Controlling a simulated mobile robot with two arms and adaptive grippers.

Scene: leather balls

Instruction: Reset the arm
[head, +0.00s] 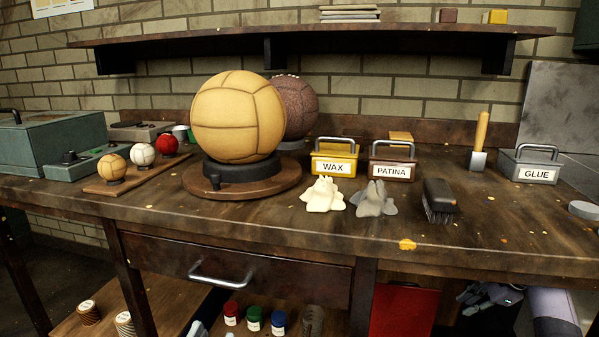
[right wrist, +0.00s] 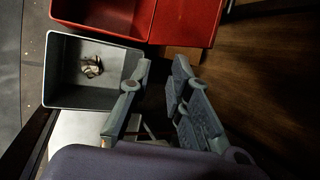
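My right gripper (head: 488,296) is low at the right of the head view, below and in front of the bench edge, with part of my arm beside it. In the right wrist view its two fingers (right wrist: 163,64) stand apart with a gap between them and nothing held. My left gripper is not clearly seen in any view. A tan leather ball (head: 238,116) sits on a black ring on a round wooden turntable (head: 268,186) on the bench.
The workbench (head: 480,222) holds a yellow wax tin (head: 335,160), patina tin (head: 392,165), glue tin (head: 530,165), cloths, a brush (head: 439,200) and small balls. Below are a drawer (head: 240,272) and paint jars. Near the right gripper are a grey bin (right wrist: 62,75) and red bins (right wrist: 183,22).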

